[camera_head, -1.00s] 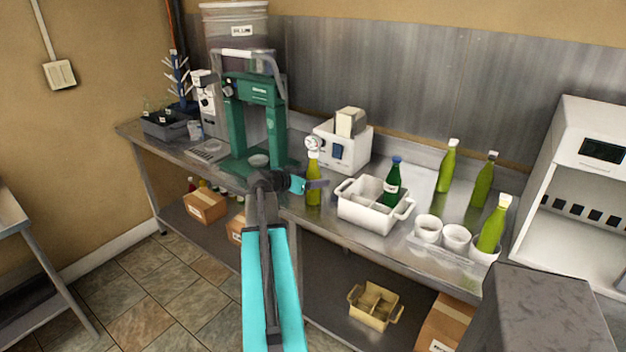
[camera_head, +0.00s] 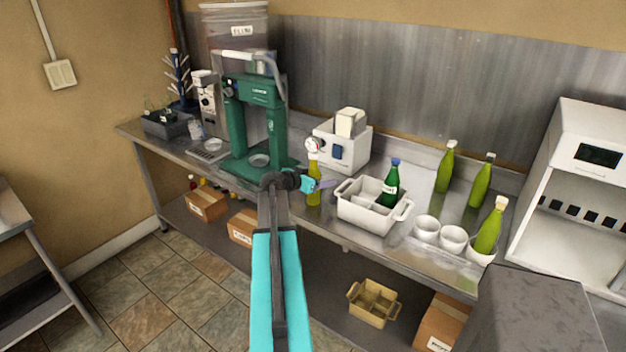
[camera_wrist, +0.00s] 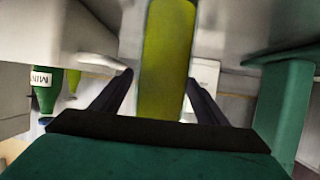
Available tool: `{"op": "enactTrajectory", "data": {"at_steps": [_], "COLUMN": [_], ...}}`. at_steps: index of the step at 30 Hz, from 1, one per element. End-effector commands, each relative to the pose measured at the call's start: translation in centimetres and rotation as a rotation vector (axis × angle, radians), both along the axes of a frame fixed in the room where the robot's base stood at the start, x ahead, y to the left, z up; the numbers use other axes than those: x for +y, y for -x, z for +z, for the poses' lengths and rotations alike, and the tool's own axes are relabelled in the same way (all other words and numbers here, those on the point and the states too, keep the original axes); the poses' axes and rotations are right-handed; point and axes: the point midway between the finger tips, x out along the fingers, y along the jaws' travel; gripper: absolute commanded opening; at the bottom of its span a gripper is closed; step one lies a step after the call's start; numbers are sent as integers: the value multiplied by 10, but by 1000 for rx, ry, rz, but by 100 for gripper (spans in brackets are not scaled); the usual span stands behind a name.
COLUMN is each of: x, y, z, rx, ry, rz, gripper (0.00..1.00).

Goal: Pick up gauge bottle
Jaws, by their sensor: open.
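The gauge bottle (camera_head: 313,193) is a slim yellow-green bottle with a round white dial on top. It stands upright near the front edge of the steel counter, right of the green press. In the wrist view its yellow-green body (camera_wrist: 168,50) lies between the two dark fingers of my gripper (camera_wrist: 160,78), with a gap visible beside it. My gripper (camera_head: 318,185) is open around the bottle at mid-body in the head view, and its wrist partly hides the bottle's left side. Whether a finger touches the glass cannot be told.
The green press (camera_head: 236,130) stands close on the left. A white divided crate (camera_head: 368,218) with a dark green bottle (camera_head: 390,183) is close on the right. A white box device (camera_head: 343,148) is behind. White cups (camera_head: 427,228) and green bottles (camera_head: 445,168) stand farther right.

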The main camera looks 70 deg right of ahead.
Motion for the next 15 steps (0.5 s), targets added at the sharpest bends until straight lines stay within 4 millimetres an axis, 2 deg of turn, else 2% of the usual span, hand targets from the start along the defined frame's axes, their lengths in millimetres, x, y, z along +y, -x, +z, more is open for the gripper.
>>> {"op": "enactTrajectory", "data": {"at_steps": [14, 15], "x": [0, 0], "y": [0, 0], "z": [0, 0], "rx": [0, 0], "ry": [0, 0], "rz": [0, 0], "gripper": [68, 64]}}
